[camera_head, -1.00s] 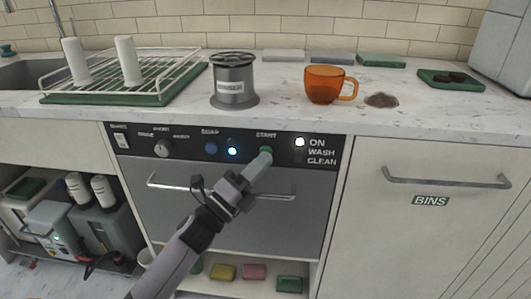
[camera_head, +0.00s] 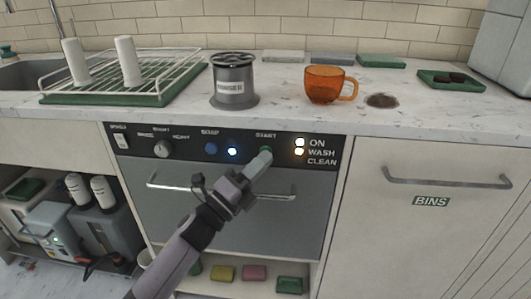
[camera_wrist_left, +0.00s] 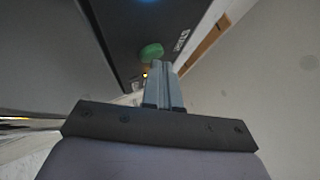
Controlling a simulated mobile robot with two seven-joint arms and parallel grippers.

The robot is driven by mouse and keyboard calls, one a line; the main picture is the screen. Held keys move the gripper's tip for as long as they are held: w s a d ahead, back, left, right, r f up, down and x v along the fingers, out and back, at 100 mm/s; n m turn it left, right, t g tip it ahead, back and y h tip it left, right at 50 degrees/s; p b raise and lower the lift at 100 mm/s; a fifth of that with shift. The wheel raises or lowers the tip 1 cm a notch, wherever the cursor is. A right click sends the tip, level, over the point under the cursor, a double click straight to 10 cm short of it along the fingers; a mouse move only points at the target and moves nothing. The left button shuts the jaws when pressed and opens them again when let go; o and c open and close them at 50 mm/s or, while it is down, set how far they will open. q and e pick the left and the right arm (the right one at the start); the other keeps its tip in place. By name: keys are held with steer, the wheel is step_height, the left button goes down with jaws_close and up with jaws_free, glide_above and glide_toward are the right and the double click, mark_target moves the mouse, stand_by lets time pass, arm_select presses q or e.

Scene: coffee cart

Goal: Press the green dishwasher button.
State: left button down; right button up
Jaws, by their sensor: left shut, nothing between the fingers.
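The dishwasher (camera_head: 230,215) is built in under the counter, with a dark control panel along its top. The green button sits under the START label and is mostly hidden behind my fingertips in the head view; it shows in the left wrist view as a green button (camera_wrist_left: 151,53). My left gripper (camera_head: 262,158) is shut and empty, its tips at the button; I cannot tell whether they touch it. It also shows in the left wrist view (camera_wrist_left: 165,68). The ON light (camera_head: 299,142) and the WASH light (camera_head: 299,152) are lit. My right gripper is out of view.
A blue-lit indicator (camera_head: 232,152) and a dial (camera_head: 162,149) are on the panel. The dishwasher handle (camera_head: 170,187) sticks out below. On the counter stand a dish rack (camera_head: 160,75), a grey canister (camera_head: 234,85) and an orange cup (camera_head: 325,85).

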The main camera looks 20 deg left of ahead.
arm_select(q)
steer(key=shift+s+d, duration=0.15)
steer(key=shift+s, duration=0.6)
steer(key=shift+s, duration=0.1)
steer(key=s, duration=0.2)
steer(key=s+d+p, duration=0.1)
steer(key=s, duration=0.1)
steer(key=shift+s+d+p, duration=0.1)
steer(key=shift+s+p, duration=0.2)
steer(key=shift+s, duration=0.05)
stand_by(0.4)
